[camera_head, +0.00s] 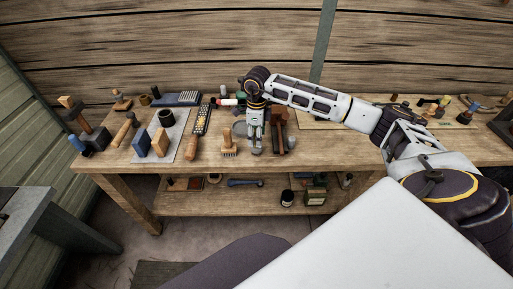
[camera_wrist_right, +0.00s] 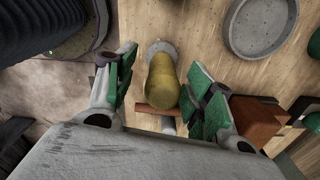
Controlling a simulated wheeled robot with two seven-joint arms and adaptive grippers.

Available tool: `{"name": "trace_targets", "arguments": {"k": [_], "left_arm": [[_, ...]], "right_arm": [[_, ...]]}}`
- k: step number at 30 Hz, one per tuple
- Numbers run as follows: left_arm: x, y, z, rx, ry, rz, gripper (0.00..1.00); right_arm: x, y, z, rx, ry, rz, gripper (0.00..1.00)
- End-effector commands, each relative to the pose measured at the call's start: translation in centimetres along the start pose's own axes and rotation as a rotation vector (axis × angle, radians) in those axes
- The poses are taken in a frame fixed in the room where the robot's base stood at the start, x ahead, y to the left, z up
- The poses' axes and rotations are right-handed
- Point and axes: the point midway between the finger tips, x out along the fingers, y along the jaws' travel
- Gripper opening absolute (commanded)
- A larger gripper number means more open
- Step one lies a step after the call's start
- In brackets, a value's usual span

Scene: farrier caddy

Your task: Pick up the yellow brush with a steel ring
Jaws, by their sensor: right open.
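The yellow brush (camera_wrist_right: 163,80) shows in the right wrist view as a rounded yellow body with a pale grey round part (camera_wrist_right: 161,48), perhaps the steel ring, at its far end. My right gripper (camera_wrist_right: 163,90) is open, with its green-padded fingers on either side of the yellow body. I cannot tell whether either pad touches it. In the head view my right gripper (camera_head: 257,148) points down at the workbench near its front edge, and I cannot make out the yellow brush there. My left gripper is not in view.
A round grey dish (camera_wrist_right: 262,25) and a brown block (camera_wrist_right: 254,121) lie close to the gripper. A wooden brush (camera_head: 230,147) stands to its left on the workbench (camera_head: 330,148). Hammers and other tools crowd the left half. A lower shelf (camera_head: 262,203) holds several items.

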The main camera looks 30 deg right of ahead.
Motion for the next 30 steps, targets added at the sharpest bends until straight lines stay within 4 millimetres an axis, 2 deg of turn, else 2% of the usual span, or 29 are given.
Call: {"name": "trace_targets", "arguments": {"k": [9,25,30], "left_arm": [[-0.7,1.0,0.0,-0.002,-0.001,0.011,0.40],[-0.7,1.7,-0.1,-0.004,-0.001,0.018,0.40],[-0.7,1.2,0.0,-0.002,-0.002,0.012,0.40]], "right_arm": [[3.0,-0.2,0.1,-0.001,0.000,0.001,0.53],[3.3,-0.2,0.1,-0.001,0.000,0.000,0.53],[3.3,-0.2,0.1,-0.001,0.000,0.000,0.31]]}}
